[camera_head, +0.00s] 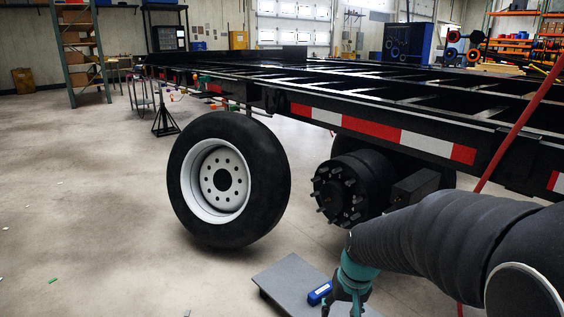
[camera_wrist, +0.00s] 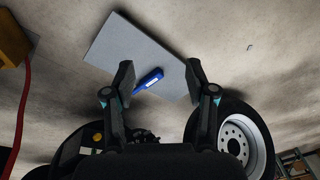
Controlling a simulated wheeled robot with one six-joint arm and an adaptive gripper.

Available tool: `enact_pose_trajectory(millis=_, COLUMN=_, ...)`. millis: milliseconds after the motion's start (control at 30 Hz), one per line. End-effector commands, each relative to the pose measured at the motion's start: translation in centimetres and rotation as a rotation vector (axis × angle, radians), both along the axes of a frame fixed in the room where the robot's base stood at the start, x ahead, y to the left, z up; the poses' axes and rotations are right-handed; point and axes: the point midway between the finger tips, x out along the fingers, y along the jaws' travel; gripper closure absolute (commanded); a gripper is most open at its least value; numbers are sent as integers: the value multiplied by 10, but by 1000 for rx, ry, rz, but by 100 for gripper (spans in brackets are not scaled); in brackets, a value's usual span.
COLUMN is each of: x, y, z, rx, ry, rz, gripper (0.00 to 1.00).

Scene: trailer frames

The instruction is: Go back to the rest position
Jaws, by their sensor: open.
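My gripper (camera_wrist: 158,85) is open in the wrist view, its two black fingers spread apart with nothing between them that I can see held. A blue tool with a white label (camera_wrist: 148,81) lies on a grey flat board (camera_wrist: 118,38) beyond the fingertips. In the head view the blue tool (camera_head: 319,293) lies on the grey board (camera_head: 287,278), just left of my gripper. My arm reaches in from the lower right, and the gripper's lower end is cut off by the picture's bottom edge.
A black trailer frame (camera_head: 420,145) with red and white tape spans the right. A wheel (camera_head: 228,180) stands upright left of a bare studded hub (camera_head: 347,190). A red hose (camera_head: 513,135) hangs at the right. The concrete floor at left (camera_head: 90,210) is mostly clear.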

Motion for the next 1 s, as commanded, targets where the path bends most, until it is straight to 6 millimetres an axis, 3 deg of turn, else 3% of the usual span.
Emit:
enact_pose_trajectory(millis=33, x=-17, y=-2, z=16, rx=-9, ry=1, rz=3, gripper=44)
enact_pose_trajectory(millis=200, x=-69, y=-11, z=51, rx=-48, ry=5, rz=18, gripper=44)
enact_pose_trajectory(millis=433, x=-122, y=-22, z=92, rx=-97, ry=-66, rz=42, gripper=44)
enact_pose_trajectory(millis=600, x=-146, y=-26, z=123, rx=-117, ry=-179, rz=42, gripper=44)
enact_pose_trajectory(millis=800, x=-160, y=-26, z=158, rx=-117, ry=-302, rz=34, gripper=44)
enact_pose_trajectory(millis=1000, x=-164, y=-25, z=174, rx=-118, ry=-350, rz=30, gripper=44)
